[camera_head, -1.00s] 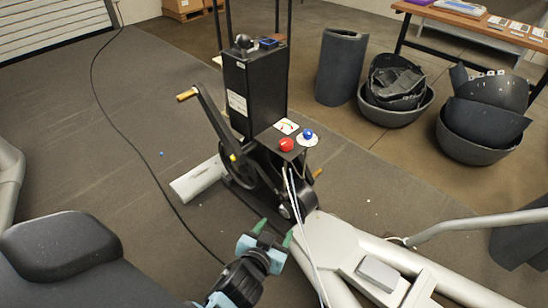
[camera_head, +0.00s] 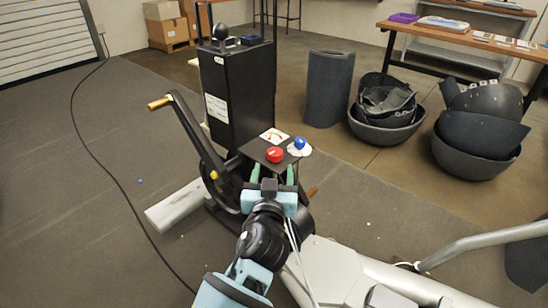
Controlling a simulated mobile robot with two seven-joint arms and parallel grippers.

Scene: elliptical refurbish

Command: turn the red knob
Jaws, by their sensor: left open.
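The red knob (camera_head: 275,155) sits on a small dark plate (camera_head: 255,149) on the elliptical machine, beside a blue ball-topped knob (camera_head: 300,143) on a white disc. My left gripper (camera_head: 273,176) is just below the red knob in the head view, its green fingers apart and pointing up toward the plate. Nothing shows between the fingers. I cannot tell the exact depth gap to the knob. My left gripper and wrist hide part of the machine beneath the plate. My right gripper is not in view.
A black upright box (camera_head: 238,95) stands behind the plate. A crank arm with a wooden handle (camera_head: 160,104) reaches out left. The machine's pale frame (camera_head: 350,268) lies at lower right.

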